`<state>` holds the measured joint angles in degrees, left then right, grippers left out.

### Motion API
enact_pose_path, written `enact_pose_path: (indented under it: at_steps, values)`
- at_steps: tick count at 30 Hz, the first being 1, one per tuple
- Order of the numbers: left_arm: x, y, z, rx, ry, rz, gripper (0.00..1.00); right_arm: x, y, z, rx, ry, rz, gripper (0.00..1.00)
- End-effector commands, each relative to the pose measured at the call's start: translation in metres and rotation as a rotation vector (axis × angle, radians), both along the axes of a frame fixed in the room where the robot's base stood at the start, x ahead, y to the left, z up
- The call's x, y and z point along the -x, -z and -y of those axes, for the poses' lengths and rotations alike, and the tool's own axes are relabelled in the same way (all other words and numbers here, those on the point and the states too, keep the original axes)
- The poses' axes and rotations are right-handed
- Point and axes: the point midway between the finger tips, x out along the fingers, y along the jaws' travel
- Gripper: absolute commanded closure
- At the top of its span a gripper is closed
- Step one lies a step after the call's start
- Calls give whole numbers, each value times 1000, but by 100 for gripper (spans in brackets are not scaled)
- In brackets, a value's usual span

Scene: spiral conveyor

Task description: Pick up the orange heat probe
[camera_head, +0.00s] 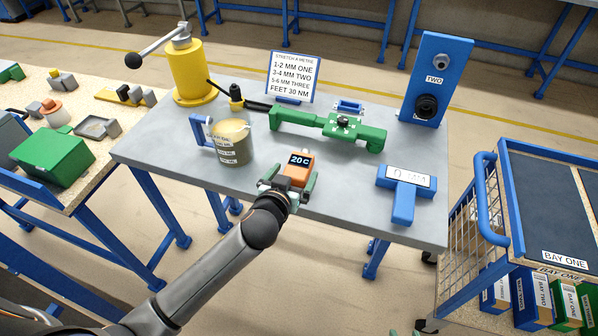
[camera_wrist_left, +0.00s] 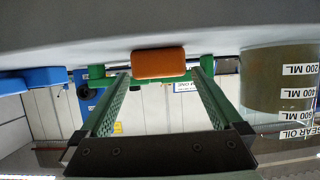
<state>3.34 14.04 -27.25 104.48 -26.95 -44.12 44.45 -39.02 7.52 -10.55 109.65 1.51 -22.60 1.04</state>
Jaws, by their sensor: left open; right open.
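The orange heat probe (camera_head: 299,174), a small block with a dark "20 C" display, stands near the front edge of the grey table (camera_head: 350,205). My left gripper (camera_head: 289,181) is open just in front of it, its green fingers reaching toward either side of the probe. In the left wrist view the orange probe (camera_wrist_left: 158,63) lies ahead between the two spread fingers (camera_wrist_left: 160,84), with a gap on each side. Whether the fingertips overlap its sides is hard to tell. Only green tips of my right gripper (camera_head: 420,332) show at the bottom edge.
A gear oil beaker (camera_head: 232,145) stands left of the probe; it appears at right in the wrist view (camera_wrist_left: 270,85). A green tool (camera_head: 330,127) lies behind, a blue T-shaped gauge (camera_head: 405,190) to the right. A yellow lever device (camera_head: 190,70) stands at back left.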

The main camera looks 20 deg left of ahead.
Motion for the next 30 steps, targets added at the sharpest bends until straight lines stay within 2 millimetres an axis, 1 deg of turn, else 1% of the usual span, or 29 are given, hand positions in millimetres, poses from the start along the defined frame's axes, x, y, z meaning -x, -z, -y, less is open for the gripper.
enact_pose_path:
  at_steps: [1,6,14,30]
  values:
    - [-7,7,0,-2,1,3,0,-1,9,0,0,0,1,50]
    - [-20,10,0,-2,1,0,0,-1,15,0,0,-1,3,50]
    - [-21,9,0,0,1,-2,0,-2,14,0,0,-1,3,50]
    - [-21,9,0,0,1,-1,61,-2,14,0,0,0,4,50]
